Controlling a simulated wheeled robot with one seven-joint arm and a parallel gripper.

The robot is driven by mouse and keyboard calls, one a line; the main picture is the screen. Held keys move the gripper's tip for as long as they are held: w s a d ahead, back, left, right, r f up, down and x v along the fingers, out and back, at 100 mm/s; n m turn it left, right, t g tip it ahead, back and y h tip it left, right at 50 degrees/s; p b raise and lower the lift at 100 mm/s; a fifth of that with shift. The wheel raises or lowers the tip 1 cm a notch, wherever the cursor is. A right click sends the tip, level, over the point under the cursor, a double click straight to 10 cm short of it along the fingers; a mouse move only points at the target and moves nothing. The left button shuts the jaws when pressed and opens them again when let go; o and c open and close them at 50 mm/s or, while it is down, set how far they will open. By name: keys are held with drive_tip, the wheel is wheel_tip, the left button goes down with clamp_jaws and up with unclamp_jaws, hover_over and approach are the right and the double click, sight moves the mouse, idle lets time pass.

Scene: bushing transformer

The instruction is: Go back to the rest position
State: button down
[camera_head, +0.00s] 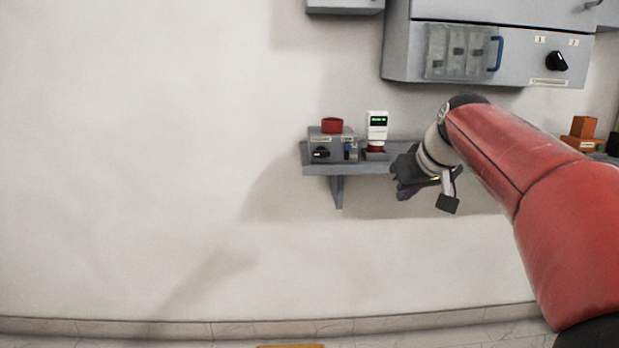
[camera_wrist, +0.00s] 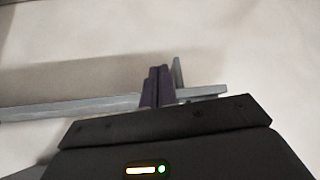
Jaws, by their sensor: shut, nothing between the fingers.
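My gripper (camera_head: 403,194) hangs at the end of my red arm, in front of the grey wall shelf (camera_head: 338,170) and near its right part in the head view. In the wrist view my gripper's dark purple fingers (camera_wrist: 158,84) are together with nothing between them. They overlap the edge of the shelf (camera_wrist: 60,108) in that view. I cannot tell how far the fingers are from the shelf.
On the shelf stand a grey box with a red button (camera_head: 332,125) and a white device with a green display (camera_head: 377,125). A grey cabinet (camera_head: 470,30) with a blue handle and black knob hangs above. Orange blocks (camera_head: 583,128) sit at the right. The wall at left is bare.

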drive_tip(key=s+a+f+g+h, duration=0.2)
drive_tip(key=s+a+f, duration=0.4)
drive_tip(key=s+f, duration=0.3)
drive_tip(key=s+d+f+m, duration=0.1)
drive_tip(key=s+f, duration=0.4)
drive_tip(key=s, duration=0.5)
drive_tip(key=s+d+f+m, duration=0.1)
drive_tip(key=s+f, duration=0.4)
drive_tip(key=s, duration=0.5)
drive_tip(key=shift+m, duration=0.5)
drive_tip(key=shift+s, duration=0.1)
